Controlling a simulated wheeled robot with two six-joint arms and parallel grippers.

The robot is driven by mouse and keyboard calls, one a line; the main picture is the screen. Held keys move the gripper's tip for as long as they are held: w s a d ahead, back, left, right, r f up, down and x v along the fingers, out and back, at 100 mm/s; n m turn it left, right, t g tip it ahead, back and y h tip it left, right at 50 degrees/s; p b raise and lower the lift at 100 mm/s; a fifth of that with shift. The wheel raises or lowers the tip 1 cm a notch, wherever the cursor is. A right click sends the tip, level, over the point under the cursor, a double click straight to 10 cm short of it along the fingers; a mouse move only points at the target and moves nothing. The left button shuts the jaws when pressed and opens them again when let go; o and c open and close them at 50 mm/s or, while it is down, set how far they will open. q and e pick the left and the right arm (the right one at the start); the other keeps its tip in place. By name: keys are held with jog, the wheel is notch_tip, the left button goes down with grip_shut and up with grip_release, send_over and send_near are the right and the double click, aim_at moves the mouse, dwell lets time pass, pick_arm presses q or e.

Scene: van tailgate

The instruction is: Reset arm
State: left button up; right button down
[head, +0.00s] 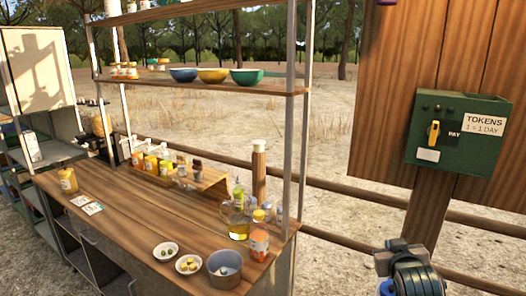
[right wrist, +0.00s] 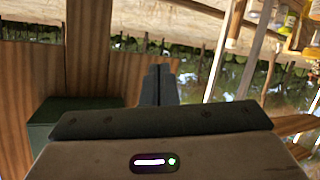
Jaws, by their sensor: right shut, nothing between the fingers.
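My right gripper (head: 398,246) shows at the bottom right of the head view, in front of and below the green token box (head: 458,134). In the right wrist view its two dark fingers (right wrist: 158,85) are together, with nothing between them. That view is upside down, and the green box shows there at the left (right wrist: 75,108), partly hidden by the gripper body. My left gripper is not in view.
The wooden counter (head: 130,221) holds bowls, jars, bottles and a metal pot (head: 224,269). A shelf (head: 210,84) with coloured bowls hangs above it on metal posts. A log rail (head: 340,243) runs behind; dry ground lies between counter and box.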

jog(key=s+a+f+g, duration=0.1)
jog(key=s+f+g, duration=0.2)
jog(key=s+f, duration=0.55)
jog(key=s+a+f+g+y, duration=0.15)
jog(key=s+f, duration=0.35)
jog(key=s, duration=0.5)
jog(key=s+a+f+g, duration=0.1)
jog(key=s+f+g, duration=0.2)
jog(key=s+f, duration=0.45)
jog(key=s+a+f+g+y, duration=0.1)
jog(key=s+a+f+g, duration=0.2)
jog(key=s, duration=0.8)
jog(key=d+f+g, duration=0.1)
jog(key=d+f, duration=0.1)
jog(key=f, duration=1.3)
jog(key=d+f, duration=0.2)
jog(key=f, duration=1.3)
jog(key=s+d+f+g, duration=0.1)
jog(key=s+f, duration=1.7)
jog(key=f, duration=0.2)
jog(key=shift+s+d+f, duration=0.25)
jog(key=shift+d+f, duration=0.05)
jog(key=shift+f, duration=0.1)
